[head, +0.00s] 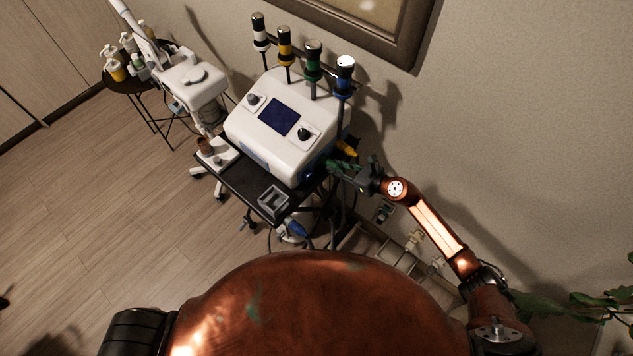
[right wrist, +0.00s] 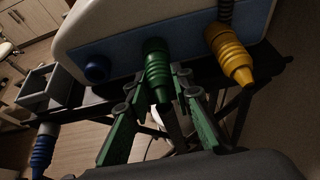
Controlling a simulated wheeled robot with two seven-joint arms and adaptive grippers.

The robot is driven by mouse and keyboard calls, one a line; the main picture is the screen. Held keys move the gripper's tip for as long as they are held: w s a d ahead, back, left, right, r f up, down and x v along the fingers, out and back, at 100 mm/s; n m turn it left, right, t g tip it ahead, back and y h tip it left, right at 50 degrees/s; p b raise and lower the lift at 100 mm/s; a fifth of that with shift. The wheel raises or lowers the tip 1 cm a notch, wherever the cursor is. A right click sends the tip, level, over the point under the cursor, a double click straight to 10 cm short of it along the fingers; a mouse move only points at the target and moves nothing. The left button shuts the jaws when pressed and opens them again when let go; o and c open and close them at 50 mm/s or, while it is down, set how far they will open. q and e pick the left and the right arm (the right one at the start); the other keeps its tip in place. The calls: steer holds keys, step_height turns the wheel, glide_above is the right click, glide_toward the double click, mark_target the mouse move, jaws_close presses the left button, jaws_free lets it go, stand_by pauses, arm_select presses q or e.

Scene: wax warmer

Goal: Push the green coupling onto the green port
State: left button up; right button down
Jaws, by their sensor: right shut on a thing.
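The green coupling (right wrist: 157,72) shows in the right wrist view as a ribbed green piece, with its far end against the blue panel of the white machine (head: 265,135). My right gripper (right wrist: 157,84) is shut on it, one finger on each side. In the head view my right gripper (head: 335,165) is at the machine's right side, and the coupling cannot be told apart from the green fingers there. The green port is hidden behind the coupling, so I cannot tell how far the coupling sits on it. My left gripper is not in view.
A yellow coupling (right wrist: 230,58) is at the panel just right of the green one. A bare blue port (right wrist: 97,68) is to the left. A grey square holder (head: 273,200) stands on the black cart (head: 240,182).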

steer(key=c, duration=1.6)
jaws_free()
steer(key=shift+d, duration=0.1)
steer(key=shift+p+v, duration=0.65)
steer(key=shift+v, duration=1.1)
steer(key=p+v, duration=0.1)
steer(key=v, duration=0.3)
steer(key=shift+s+d+r, duration=0.1)
steer(key=shift+r, duration=0.05)
